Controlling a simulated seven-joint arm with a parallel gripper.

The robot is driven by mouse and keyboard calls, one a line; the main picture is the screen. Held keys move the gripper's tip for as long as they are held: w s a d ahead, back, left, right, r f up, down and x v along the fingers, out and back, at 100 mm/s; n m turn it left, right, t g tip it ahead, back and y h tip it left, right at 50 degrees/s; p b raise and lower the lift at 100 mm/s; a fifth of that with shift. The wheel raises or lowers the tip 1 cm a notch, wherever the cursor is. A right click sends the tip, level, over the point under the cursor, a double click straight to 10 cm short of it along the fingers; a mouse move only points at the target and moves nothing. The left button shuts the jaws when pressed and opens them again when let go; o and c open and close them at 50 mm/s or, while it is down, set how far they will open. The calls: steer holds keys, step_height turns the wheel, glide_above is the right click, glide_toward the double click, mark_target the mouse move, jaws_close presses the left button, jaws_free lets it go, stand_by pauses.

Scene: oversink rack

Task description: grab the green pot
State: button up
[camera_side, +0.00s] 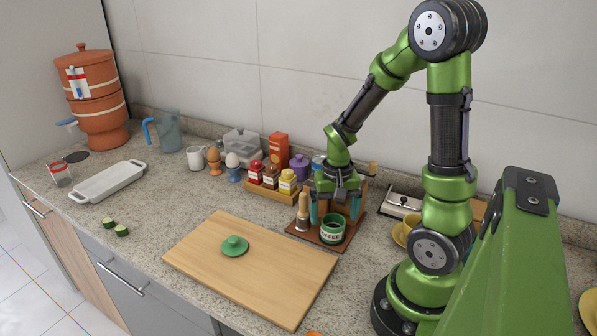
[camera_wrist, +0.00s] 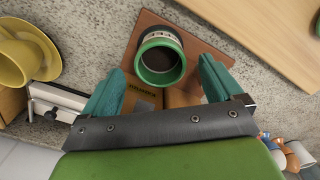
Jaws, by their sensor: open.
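The green pot (camera_side: 332,230), an open cylinder with a pale lettered band, stands upright on a small brown wooden board (camera_side: 312,239). In the wrist view the pot (camera_wrist: 160,60) shows its green rim and dark inside. My gripper (camera_side: 335,206) is open above the pot, its teal fingers pointing down. In the wrist view my gripper (camera_wrist: 163,72) has one finger on either side of the pot's rim, with a gap on both sides. Nothing is held. A green lid with a knob (camera_side: 235,245) lies on the cutting board (camera_side: 205,268).
A wooden-handled tool (camera_side: 303,214) stands close left of the pot. A rack of small bottles (camera_side: 270,187) and an orange box (camera_side: 279,150) stand behind left. Yellow crockery (camera_side: 402,236) is to the right. The cutting board's front part is clear.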

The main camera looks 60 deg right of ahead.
mark_target(333, 223)
steer(key=f, duration=0.3)
steer(key=shift+s+a+f, duration=0.1)
steer(key=shift+a, duration=0.1)
